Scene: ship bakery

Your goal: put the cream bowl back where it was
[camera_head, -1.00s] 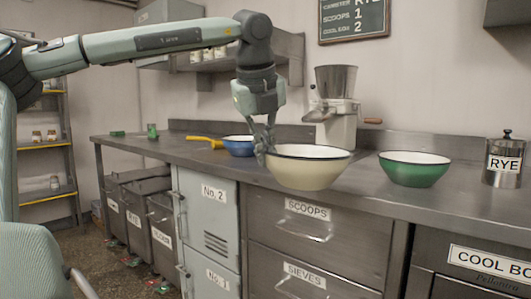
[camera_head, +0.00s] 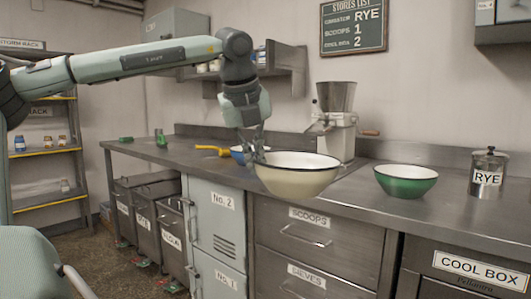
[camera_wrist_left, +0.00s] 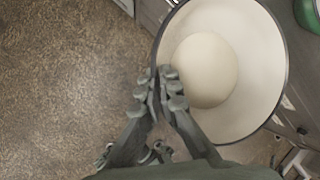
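The cream bowl (camera_head: 297,180) has a dark rim and hangs over the counter's front edge, in front of the SCOOPS drawer. My left gripper (camera_head: 256,155) is at the bowl's left rim. In the left wrist view, its fingers (camera_wrist_left: 162,92) are closed together on the rim of the cream bowl (camera_wrist_left: 240,40). A paler round area shows inside the bowl; I cannot tell if it is the bottom or contents. Floor shows beside the bowl there. My right gripper is not in view.
On the steel counter (camera_head: 360,205) stand a green bowl (camera_head: 405,184), a mill (camera_head: 335,130), a RYE canister (camera_head: 488,175) and a blue bowl (camera_head: 238,156), partly hidden by my gripper. A yellow-handled thing (camera_head: 212,149) lies to its left. Bare counter lies between the cream and green bowls.

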